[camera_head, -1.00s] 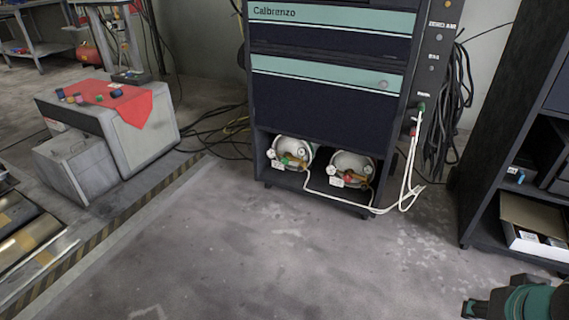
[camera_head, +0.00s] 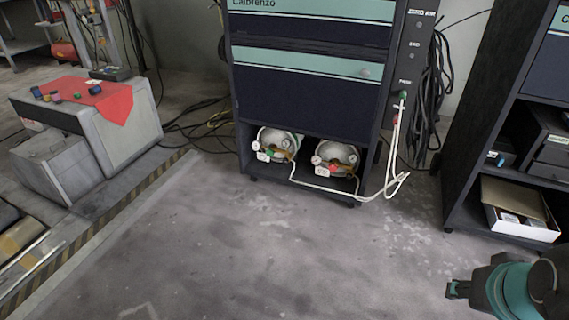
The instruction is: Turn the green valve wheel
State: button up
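Two gas cylinders lie in the bottom bay of the dark Calbrenzo cabinet (camera_head: 305,102). The left cylinder (camera_head: 285,140) and the right cylinder (camera_head: 341,152) point their valve ends outward, each with small gauges and fittings. The green valve wheel is too small to make out clearly; it seems to be among the fittings on the left cylinder. My gripper (camera_head: 452,289) is at the lower right edge of the view, far from the cylinders and apart from everything. Its fingers are small and dark, so its opening is unclear.
White hoses (camera_head: 393,170) run from the cabinet's side to the cylinders, looping near the floor. A dark shelf unit with an open white box (camera_head: 519,210) stands at the right. A grey machine with a red cloth (camera_head: 113,103) stands at left. The floor (camera_head: 270,240) before the cabinet is clear.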

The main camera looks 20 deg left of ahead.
aim_at(269, 152)
jog(key=u, duration=0.45)
jog(key=i, duration=1)
jog(key=u, duration=1.25)
jog(key=i, duration=0.6)
jog(key=u, duration=0.55)
